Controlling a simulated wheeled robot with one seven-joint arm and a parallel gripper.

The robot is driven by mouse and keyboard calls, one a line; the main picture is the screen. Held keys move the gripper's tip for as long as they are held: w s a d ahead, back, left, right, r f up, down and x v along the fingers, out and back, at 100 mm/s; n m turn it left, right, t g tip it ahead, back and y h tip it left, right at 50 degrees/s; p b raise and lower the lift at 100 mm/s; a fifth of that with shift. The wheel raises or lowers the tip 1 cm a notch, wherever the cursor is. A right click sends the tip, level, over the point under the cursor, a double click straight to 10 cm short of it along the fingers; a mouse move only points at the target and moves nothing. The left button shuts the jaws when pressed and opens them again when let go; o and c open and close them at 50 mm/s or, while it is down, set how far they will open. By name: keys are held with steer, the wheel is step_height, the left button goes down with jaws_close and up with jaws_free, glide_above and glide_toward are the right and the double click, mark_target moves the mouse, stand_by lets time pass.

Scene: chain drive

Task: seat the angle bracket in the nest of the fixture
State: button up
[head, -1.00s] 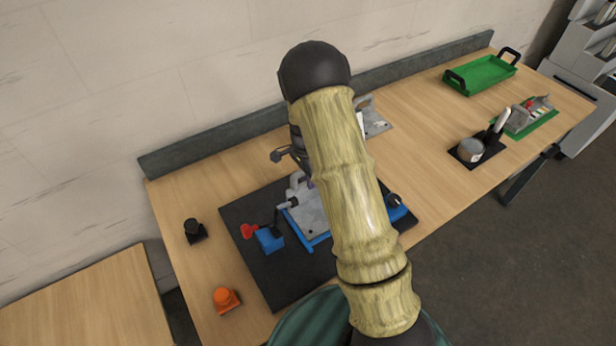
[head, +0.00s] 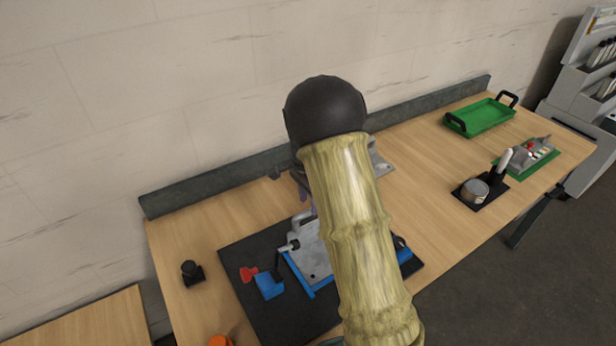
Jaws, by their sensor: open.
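The blue fixture (head: 312,291) stands on a black mat, with a red-handled clamp (head: 249,273) at its left. A grey metal angle bracket (head: 313,262), with a flat plate and a raised part, lies at the fixture; my arm covers its right side, and I cannot tell if it is fully down in the nest. My gripper (head: 309,202) is mostly hidden behind my arm. A purplish finger part shows just above the bracket's raised part; the jaws are open. I cannot tell whether they touch the bracket.
Another grey metal piece (head: 381,163) is partly hidden behind my arm. A black knob (head: 191,270) and an orange one (head: 220,341) stand left of the mat (head: 239,246). Bare table lies between.

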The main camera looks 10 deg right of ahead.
step_height(320, 180, up, 9)
steer(key=b, duration=0.1)
steer(key=shift+w+r, duration=0.2)
steer(key=shift+w, duration=0.1)
steer(key=shift+a, duration=0.1)
stand_by(0.5)
steer(key=s+f+n+t, duration=0.3)
steer(key=s+n, duration=1.1)
steer(key=s, duration=0.7)
steer(key=shift+s+d+f, duration=0.2)
steer(key=shift+s+f, duration=0.15)
steer(key=shift+f, duration=0.35)
